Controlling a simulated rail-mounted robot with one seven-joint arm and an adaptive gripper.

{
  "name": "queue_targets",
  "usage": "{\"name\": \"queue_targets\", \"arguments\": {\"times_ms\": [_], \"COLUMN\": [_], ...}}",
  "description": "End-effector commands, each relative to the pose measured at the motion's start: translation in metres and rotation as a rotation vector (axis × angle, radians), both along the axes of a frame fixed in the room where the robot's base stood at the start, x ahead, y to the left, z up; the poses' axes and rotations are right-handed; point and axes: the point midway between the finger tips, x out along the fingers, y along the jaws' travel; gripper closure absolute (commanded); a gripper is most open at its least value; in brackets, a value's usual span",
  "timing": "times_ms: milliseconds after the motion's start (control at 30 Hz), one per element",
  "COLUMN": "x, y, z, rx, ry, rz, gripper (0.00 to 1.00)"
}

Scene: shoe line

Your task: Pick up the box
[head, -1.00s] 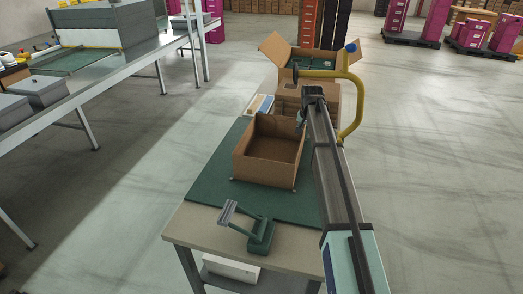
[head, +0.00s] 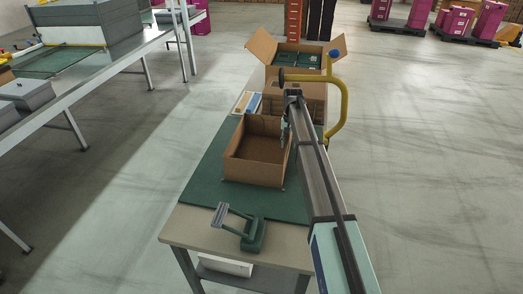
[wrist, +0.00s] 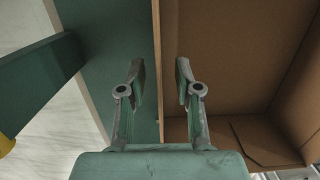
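The open brown cardboard box (head: 258,170) sits on the green mat of the bench in the head view. It has no lid, and its inside looks empty. In the wrist view its brown interior (wrist: 240,60) fills the right half. My gripper (head: 284,138) is at the box's right wall in the head view. In the wrist view my gripper (wrist: 160,83) is open, with one finger on each side of the wall's edge (wrist: 157,40). I see gaps between the fingers and the wall. The fingertips' depth against the rim is hard to tell.
A small scale-like device (head: 250,235) stands at the mat's near end. A larger open carton (head: 297,80) with green items is behind the box, beside a yellow curved tube (head: 343,110). A conveyor line (head: 90,85) runs at left. Open floor lies to the right.

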Motion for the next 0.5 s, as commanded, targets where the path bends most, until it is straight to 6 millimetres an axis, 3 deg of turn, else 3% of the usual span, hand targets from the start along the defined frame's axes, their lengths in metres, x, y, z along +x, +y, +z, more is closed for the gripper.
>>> {"name": "queue_targets", "arguments": {"times_ms": [300, 500], "x": [-0.003, -0.003], "y": [0.000, 0.000], "z": [-0.037, -0.040], "rx": [0.000, 0.000], "ry": [0.000, -0.001], "rz": [0.000, 0.000], "gripper": [0.67, 0.67]}}
